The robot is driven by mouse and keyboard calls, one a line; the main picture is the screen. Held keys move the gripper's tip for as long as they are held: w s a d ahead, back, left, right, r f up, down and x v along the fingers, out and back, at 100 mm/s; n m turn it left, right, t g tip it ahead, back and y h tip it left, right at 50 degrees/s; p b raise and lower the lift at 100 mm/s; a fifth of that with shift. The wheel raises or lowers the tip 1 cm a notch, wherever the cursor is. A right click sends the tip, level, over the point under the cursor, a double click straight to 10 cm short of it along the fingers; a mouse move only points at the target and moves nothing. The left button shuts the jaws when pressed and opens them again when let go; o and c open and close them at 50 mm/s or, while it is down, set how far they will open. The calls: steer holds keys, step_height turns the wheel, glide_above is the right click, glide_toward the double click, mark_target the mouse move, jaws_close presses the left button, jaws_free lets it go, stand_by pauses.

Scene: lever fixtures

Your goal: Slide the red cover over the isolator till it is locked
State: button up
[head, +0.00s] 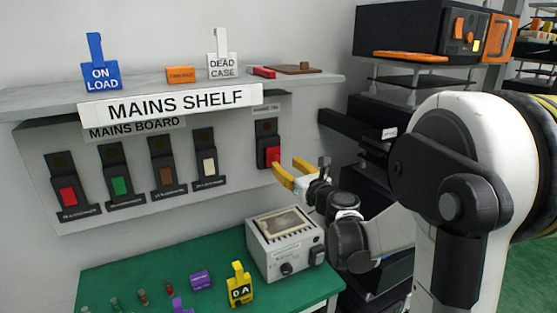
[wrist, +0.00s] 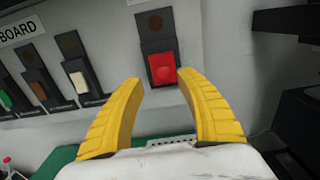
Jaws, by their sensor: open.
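The right-hand isolator is a black upright plate (head: 266,132) on the grey board, with a red cover (head: 272,156) on its lower part. A dark round spot shows on the plate above the cover. In the wrist view the red cover (wrist: 162,68) is a block with a raised middle, and the dark round spot (wrist: 155,23) is uncovered. My gripper (head: 284,172) is open, its yellow fingers just in front of and below the cover. In the wrist view my gripper (wrist: 160,82) has one fingertip on each side of the cover's lower part; contact cannot be told.
Several similar plates stand to the left, with red (head: 68,196), green (head: 122,186), brown (head: 166,176) and white (head: 209,166) covers. A shelf (head: 330,77) juts out above. A grey instrument (head: 285,245) sits on the green bench below. Dark racks stand at right.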

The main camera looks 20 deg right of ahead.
steer(key=s, duration=0.4)
steer(key=shift+s, duration=0.3)
steer(key=s+a+f+n+g+y+b, duration=0.2)
steer(key=s+a+f+n+g, duration=0.15)
steer(key=a+n, duration=0.5)
steer(key=s+a+f+n+g+y+b, duration=0.2)
steer(key=s+a+n, duration=0.3)
steer(key=a+n, duration=0.35)
steer(key=s+f+n+g+h+b, duration=0.1)
steer(key=s+f+n+g+h, duration=0.1)
steer(key=s+f+n, duration=0.3)
steer(key=s+f+n+g+h+b, duration=0.1)
steer(key=s+f+n, duration=0.5)
steer(key=s+n, duration=0.7)
steer(key=shift+s+d+n+g+h+b, duration=0.25)
steer(key=shift+g+h, duration=0.55)
steer(key=shift+g, duration=0.45)
steer(key=shift+w+d, duration=0.1)
steer(key=shift+d, duration=0.05)
